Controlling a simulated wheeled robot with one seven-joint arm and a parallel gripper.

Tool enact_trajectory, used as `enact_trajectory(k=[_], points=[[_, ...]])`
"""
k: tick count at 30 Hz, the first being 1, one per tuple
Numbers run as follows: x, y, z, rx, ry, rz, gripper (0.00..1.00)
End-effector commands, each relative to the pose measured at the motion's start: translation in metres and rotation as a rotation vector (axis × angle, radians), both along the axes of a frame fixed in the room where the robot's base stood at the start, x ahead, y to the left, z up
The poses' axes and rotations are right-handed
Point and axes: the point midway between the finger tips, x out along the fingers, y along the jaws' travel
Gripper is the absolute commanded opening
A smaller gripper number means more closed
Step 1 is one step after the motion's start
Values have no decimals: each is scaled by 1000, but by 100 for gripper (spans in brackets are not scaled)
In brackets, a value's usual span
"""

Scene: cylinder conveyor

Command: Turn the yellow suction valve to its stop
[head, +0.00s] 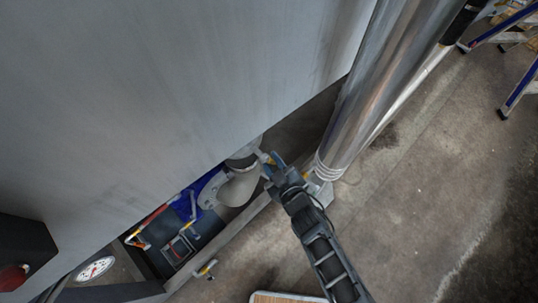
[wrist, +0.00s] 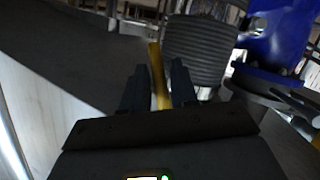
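The yellow valve handle (wrist: 159,75) stands up between the two dark fingers of my gripper (wrist: 158,85) in the wrist view. A gap shows between the left finger and the handle; the right finger is closer to it, and I cannot tell whether they touch. The fingers are apart. In the head view my gripper (head: 272,165) is at the pipe fitting (head: 240,182) under the large grey tank, where the handle is mostly hidden by the gripper.
A ribbed grey hose (wrist: 200,45) and a blue pump part (wrist: 278,35) stand close behind the handle. The grey tank (head: 170,80) overhangs at left. A shiny metal cylinder (head: 375,90) rises right of my gripper. A pressure gauge (head: 95,269) is at lower left. Open floor lies at right.

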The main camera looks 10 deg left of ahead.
Motion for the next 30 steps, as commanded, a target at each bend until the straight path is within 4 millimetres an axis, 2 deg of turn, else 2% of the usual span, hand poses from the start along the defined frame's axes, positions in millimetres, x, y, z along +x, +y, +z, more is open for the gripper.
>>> enact_trajectory(k=[1, 6, 15, 20, 24, 26, 29, 30], points=[[-9, -6, 4, -1, 2, 0, 28], [-29, -18, 10, -1, 2, 1, 28], [-42, -26, 15, 1, 0, 2, 28], [-42, -26, 15, 1, 0, 1, 28], [-37, -31, 12, 1, 12, -21, 16], [-30, -41, 5, 2, 39, -66, 11], [-11, -72, -15, 8, 138, -199, 1], [-3, -88, -26, 16, 198, -267, 0]])
